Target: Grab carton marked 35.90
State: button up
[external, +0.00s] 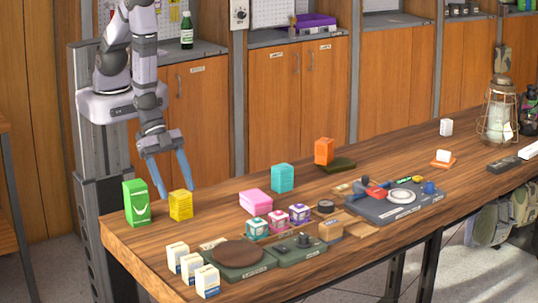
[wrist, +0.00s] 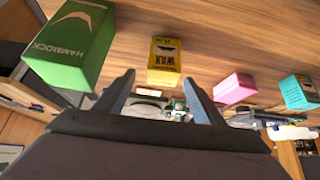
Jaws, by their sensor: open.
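Several cartons stand on the wooden table. A green carton (external: 136,204) lettered HAMMOCK also shows in the wrist view (wrist: 72,45). A yellow carton (external: 181,206) lettered WAX stands to its right and shows in the wrist view (wrist: 164,62). A pink carton (external: 256,201), a teal carton (external: 282,178) and an orange carton (external: 324,151) are farther right. The small print on them is too small for me to read 35.90. My gripper (external: 177,190) is open and empty, its fingers pointing down by the yellow carton; fingertips also show in the wrist view (wrist: 159,80).
Small white cartons (external: 190,267) stand at the front edge. A dark tray with a brown disc (external: 238,252), small patterned boxes (external: 278,220) and a grey tray with tools (external: 385,210) fill the middle. A lantern (external: 497,120) stands far right.

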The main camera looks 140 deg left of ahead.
aim_at(185, 205)
jog(key=shift+f+t+p, duration=0.1)
jog(key=shift+t+p, duration=0.4)
jog(key=shift+p, duration=0.1)
jog(key=shift+s+a+t+p, duration=0.1)
jog(key=shift+s+t+p, duration=0.05)
jog(key=shift+t+p, duration=0.3)
jog(key=shift+f, duration=0.1)
jog(key=shift+w+f+b, duration=0.4)
jog(key=shift+f+b, duration=0.15)
jog(key=shift+b, duration=0.55)
jog(key=shift+w+a+f+b, duration=0.1)
jog(key=shift+w+f+b, duration=0.2)
jog(key=shift+b, duration=0.45)
jog(key=shift+r, duration=0.1)
jog(key=shift+p+x, duration=0.7)
jog(key=shift+x, duration=1.95)
